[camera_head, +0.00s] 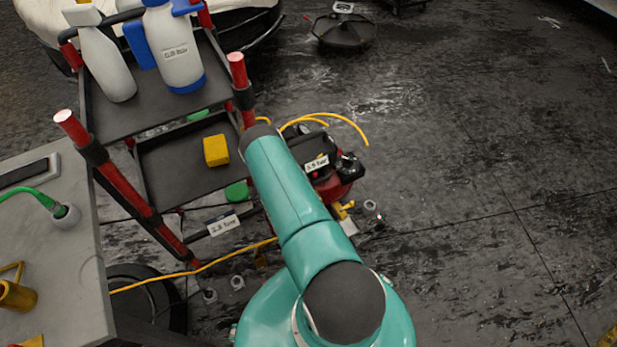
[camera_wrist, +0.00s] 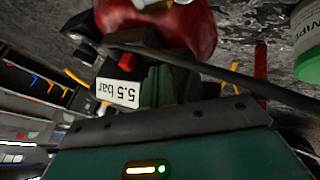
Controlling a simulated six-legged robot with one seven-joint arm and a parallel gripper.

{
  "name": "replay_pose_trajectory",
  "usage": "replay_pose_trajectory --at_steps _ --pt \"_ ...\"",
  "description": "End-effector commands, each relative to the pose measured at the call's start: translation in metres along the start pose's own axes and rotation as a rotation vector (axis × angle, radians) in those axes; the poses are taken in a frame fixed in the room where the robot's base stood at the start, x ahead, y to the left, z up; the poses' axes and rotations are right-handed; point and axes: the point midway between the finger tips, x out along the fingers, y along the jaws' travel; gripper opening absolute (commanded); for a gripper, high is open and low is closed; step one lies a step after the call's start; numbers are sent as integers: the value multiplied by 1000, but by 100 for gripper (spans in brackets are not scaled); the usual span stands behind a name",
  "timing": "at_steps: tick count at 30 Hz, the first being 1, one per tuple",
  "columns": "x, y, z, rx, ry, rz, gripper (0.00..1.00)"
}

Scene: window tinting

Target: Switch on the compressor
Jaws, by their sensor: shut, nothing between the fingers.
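The compressor (camera_head: 330,172) stands on the floor beyond my arm in the head view, partly hidden by it. It has a red tank and a black top with a white label. In the wrist view the compressor appears upside down: its red tank (camera_wrist: 170,35) is at the top, with a red button (camera_wrist: 124,61) on the black housing above a "5.5 bar" label (camera_wrist: 117,93). My gripper (camera_wrist: 158,73) is shut and empty, close in front of the housing beside the label. Whether it touches cannot be told. My gripper is hidden in the head view.
A black cart (camera_head: 150,115) with red posts and white spray bottles stands left of the compressor. A yellow sponge (camera_head: 216,150) lies on its lower shelf. A yellow hose (camera_head: 215,262) crosses the floor. A grey bench (camera_head: 75,250) is at left. The right floor is mostly clear.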

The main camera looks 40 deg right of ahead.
Motion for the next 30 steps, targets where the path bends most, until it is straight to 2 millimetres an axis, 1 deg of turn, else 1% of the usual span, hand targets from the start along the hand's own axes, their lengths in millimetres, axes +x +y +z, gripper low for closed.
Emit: replay_pose_trajectory --at_steps 1,4,6,9,13,25,30 --pt "9 0 2 1 -1 1 0" --pt "24 0 1 1 1 0 0" --pt "29 14 0 5 -1 2 0" --pt "35 26 0 4 0 1 0" --pt "39 33 0 2 -1 -1 0" --pt "41 37 0 0 0 0 0" --pt "52 57 0 0 1 2 0"
